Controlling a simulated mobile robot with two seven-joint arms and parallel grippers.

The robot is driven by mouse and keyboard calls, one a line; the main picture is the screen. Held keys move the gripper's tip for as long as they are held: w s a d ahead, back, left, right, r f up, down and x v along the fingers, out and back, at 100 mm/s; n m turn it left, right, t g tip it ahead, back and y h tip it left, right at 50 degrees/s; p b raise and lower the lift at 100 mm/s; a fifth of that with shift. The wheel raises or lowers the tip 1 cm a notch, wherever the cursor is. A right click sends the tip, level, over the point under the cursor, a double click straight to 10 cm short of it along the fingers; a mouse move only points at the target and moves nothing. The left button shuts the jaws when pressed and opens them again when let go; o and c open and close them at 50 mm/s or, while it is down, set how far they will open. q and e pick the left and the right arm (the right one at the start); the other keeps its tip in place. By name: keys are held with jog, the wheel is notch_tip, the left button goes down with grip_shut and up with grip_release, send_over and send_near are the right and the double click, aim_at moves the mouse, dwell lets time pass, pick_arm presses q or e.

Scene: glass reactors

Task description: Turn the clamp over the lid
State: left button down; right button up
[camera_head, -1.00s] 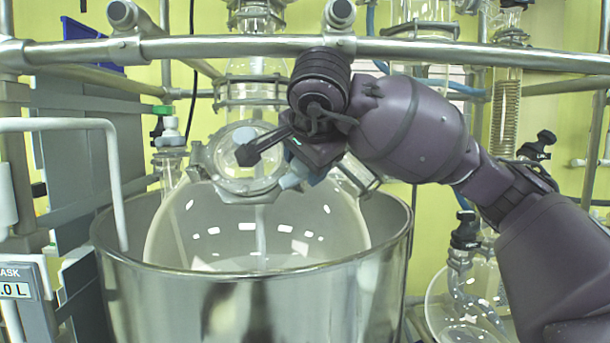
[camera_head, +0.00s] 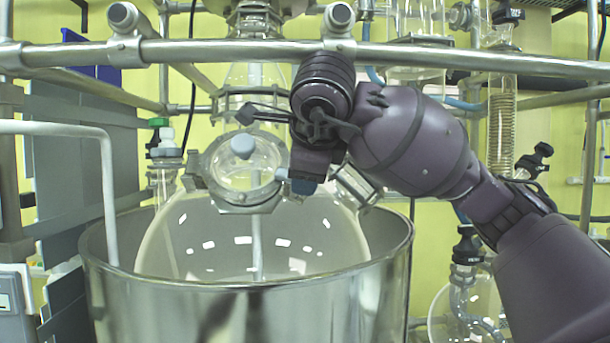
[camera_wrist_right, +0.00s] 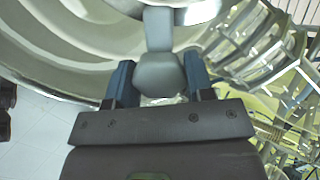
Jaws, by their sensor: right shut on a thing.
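The clamp's grey handle (camera_wrist_right: 160,75) is a rounded block on a flat stem running to a pale rim in the right wrist view. My right gripper (camera_wrist_right: 157,62) is shut on this handle, one dark blue finger on each side. In the head view my right gripper (camera_head: 298,181) is at the lid's right edge and hides most of the clamp. My left gripper is not in view.
The reactor sits inside a large steel pot (camera_head: 250,310). A horizontal metal rail (camera_head: 440,55) crosses above my wrist. A white bent tube (camera_head: 60,128) stands at the left. Glassware, including a coiled condenser (camera_head: 502,120), stands at the right.

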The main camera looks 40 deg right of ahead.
jog(key=shift+m, duration=0.6)
jog(key=o, duration=0.7)
jog(key=shift+o, duration=1.1)
